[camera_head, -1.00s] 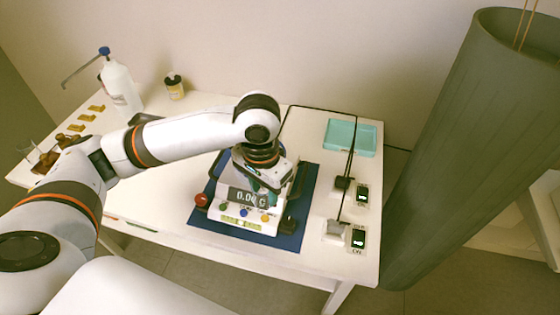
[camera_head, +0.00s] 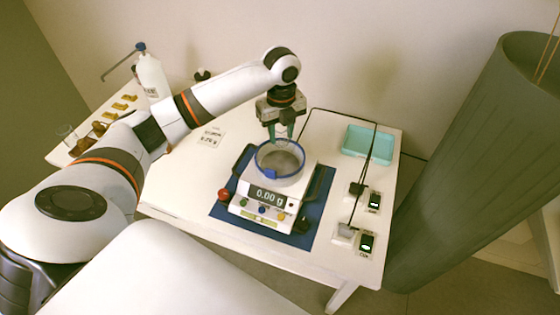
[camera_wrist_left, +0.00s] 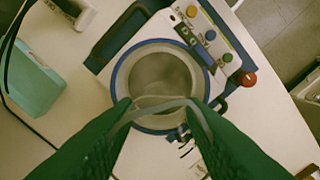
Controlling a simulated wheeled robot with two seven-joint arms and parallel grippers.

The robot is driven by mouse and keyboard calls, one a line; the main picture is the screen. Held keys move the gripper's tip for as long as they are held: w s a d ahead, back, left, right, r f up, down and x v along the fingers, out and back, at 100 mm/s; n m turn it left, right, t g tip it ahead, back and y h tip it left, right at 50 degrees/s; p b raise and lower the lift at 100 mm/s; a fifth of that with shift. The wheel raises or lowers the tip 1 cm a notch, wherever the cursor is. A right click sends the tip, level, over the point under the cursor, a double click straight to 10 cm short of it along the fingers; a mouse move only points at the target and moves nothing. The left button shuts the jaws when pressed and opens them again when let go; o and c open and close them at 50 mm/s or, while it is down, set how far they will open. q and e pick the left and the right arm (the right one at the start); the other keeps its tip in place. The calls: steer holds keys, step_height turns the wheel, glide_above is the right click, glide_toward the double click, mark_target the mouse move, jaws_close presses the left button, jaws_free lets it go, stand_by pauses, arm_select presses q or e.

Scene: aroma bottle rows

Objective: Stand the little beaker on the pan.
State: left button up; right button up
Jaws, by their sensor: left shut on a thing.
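The balance (camera_head: 262,213) stands on a blue mat and its display reads 0.00 g. A clear ring with a blue rim (camera_head: 262,147) surrounds its round grey pan (camera_head: 282,162); the pan also shows in the wrist view (camera_wrist_left: 160,78). My left gripper (camera_head: 281,137) is above the far side of the ring, pointing down. In the wrist view its green fingers (camera_wrist_left: 162,108) are shut on the little beaker, whose clear curved glass (camera_wrist_left: 165,99) shows faintly between the fingertips. The beaker's base is hard to make out. My right gripper is not in view.
A teal tray (camera_head: 368,145) lies at the back right. Small devices with cables (camera_head: 346,232) stand along the right edge. A white bottle (camera_head: 152,78) and several yellow pieces are at the far left. A small card (camera_head: 208,138) lies left of the balance.

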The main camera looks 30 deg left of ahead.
arm_select(q)
steer(key=p, duration=0.1)
glide_toward(280, 166)
step_height(280, 166, down, 6)
steer(key=shift+r, duration=0.25)
steer(key=o, duration=1)
steer(key=shift+f, duration=0.1)
step_height(280, 166, up, 12)
steer(key=shift+r+b, duration=0.2)
steer(key=shift+b, duration=0.2)
